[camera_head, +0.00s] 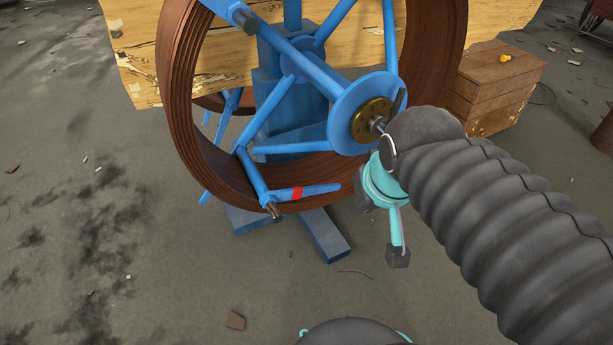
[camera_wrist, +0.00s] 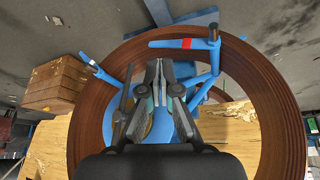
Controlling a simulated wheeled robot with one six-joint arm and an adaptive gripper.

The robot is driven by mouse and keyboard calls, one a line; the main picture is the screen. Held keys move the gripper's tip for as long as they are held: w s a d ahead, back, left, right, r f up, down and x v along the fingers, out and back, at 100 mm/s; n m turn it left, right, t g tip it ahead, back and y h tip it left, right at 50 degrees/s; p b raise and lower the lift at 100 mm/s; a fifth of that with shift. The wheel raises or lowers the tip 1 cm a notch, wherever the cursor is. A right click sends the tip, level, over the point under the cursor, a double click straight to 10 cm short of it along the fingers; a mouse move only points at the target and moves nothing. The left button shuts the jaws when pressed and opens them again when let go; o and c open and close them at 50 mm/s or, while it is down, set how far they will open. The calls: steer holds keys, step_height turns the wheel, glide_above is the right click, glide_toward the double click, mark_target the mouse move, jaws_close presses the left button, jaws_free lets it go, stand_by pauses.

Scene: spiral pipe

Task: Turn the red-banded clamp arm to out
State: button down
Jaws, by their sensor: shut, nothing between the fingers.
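The red-banded clamp arm is a slim blue bar. In the head view the bar (camera_head: 320,189) runs rightward from a dark pivot pin at the end of the reel's lower spoke, in front of the lower coil; its red band is near the pin. In the wrist view the clamp arm (camera_wrist: 165,44) lies across the top of the picture, with the pin at its right end. My gripper (camera_wrist: 156,64) is shut and empty, its fingertips pointing toward the clamp arm and appearing short of it. In the head view my fingers cannot be made out.
The brown pipe coil (camera_head: 184,125) surrounds the blue reel, whose round hub plate (camera_head: 345,112) has a brass centre. Blue spokes (camera_head: 260,175) stand near the clamp arm. A wooden crate (camera_head: 498,80) is at right. Floor at lower left is mostly clear.

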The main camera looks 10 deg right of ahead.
steer(key=w+a+f+m+g+h+b, duration=0.1)
steer(key=w+f, duration=0.1)
steer(key=w, duration=0.3)
steer(key=w+a+f+m+g+b, duration=0.1)
steer(key=w+f+g, duration=0.15)
steer(key=w, duration=0.35)
steer(key=m+h+b, duration=0.2)
steer(key=m+h, duration=0.2)
steer(key=m, duration=0.8)
glide_above(303, 191)
steer(key=w+d, duration=0.2)
step_height(303, 191, down, 7)
steer(key=x, duration=1)
steer(key=shift+s+d+f, duration=0.1)
steer(key=shift+s+f, duration=0.1)
steer(key=shift+f, duration=0.2)
steer(key=shift+s+a+f+b, duration=0.15)
steer(key=shift+a+f, duration=0.15)
steer(key=shift+f, duration=0.2)
steer(key=shift+a+f+b, duration=0.15)
steer(key=shift+a+f, duration=0.1)
steer(key=shift+f, duration=0.25)
steer(key=shift+a+f, duration=0.2)
steer(key=shift+f, duration=0.45)
